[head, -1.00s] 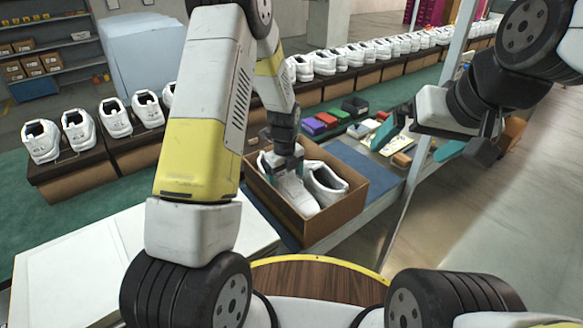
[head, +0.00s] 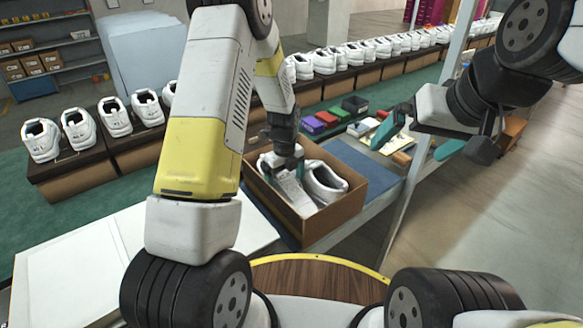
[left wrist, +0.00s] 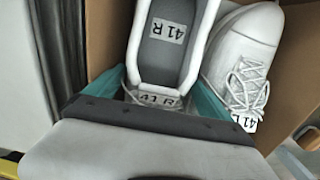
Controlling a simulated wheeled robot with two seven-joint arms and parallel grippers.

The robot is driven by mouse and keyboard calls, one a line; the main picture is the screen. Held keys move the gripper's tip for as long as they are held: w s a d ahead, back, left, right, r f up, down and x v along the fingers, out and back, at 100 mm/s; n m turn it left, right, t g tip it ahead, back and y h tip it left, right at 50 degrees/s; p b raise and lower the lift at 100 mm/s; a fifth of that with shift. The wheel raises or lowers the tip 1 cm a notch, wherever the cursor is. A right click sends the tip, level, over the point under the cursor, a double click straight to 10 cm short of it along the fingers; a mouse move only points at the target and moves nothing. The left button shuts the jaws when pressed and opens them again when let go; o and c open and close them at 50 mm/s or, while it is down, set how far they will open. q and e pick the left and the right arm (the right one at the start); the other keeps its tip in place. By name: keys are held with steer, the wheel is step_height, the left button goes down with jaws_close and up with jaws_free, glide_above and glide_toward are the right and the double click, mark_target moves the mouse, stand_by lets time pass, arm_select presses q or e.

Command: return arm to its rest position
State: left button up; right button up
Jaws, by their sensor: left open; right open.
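My left gripper (head: 284,162) is open inside the open brown shoe box (head: 334,222), at the left shoe in the picture. In the left wrist view its teal fingers (left wrist: 160,92) stand on either side of the white shoe marked 41 R (left wrist: 150,65). A second white shoe, marked 41 L (left wrist: 240,50), lies beside it; in the head view it is the right one (head: 325,183). The left arm hides part of the box. My right gripper (head: 420,135) is open and empty, above the bench to the right of the box.
Rows of white shoes (head: 113,117) stand on brown boxes behind. Small coloured boxes (head: 314,125) and a dark tray (head: 355,105) sit on the bench beyond the shoe box. A blue mat (head: 365,170) lies right of the box. A metal post (head: 408,200) rises near my right arm.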

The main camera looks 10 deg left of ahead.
arm_select(q)
step_height(320, 180, up, 8)
steer(key=shift+f, duration=0.1)
steer(key=s+a+r+n+t, duration=0.1)
steer(key=s+r+n, duration=0.25)
steer(key=r, duration=0.25)
steer(key=s+r+n+t+h, duration=0.1)
steer(key=s+r+n, duration=0.2)
steer(key=r+n, duration=0.25)
steer(key=s+a+r+n+t, duration=0.1)
steer(key=s+r+n, duration=0.25)
steer(key=r, duration=0.35)
steer(key=s+r+n+t, duration=0.1)
steer(key=s+r+n, duration=0.2)
steer(key=s+n, duration=0.4)
steer(key=s+r+n+t+h, duration=0.1)
steer(key=s+r+n+t, duration=0.1)
steer(key=s+n, duration=0.5)
steer(key=shift+a+r, duration=0.35)
steer(key=shift+r, duration=0.5)
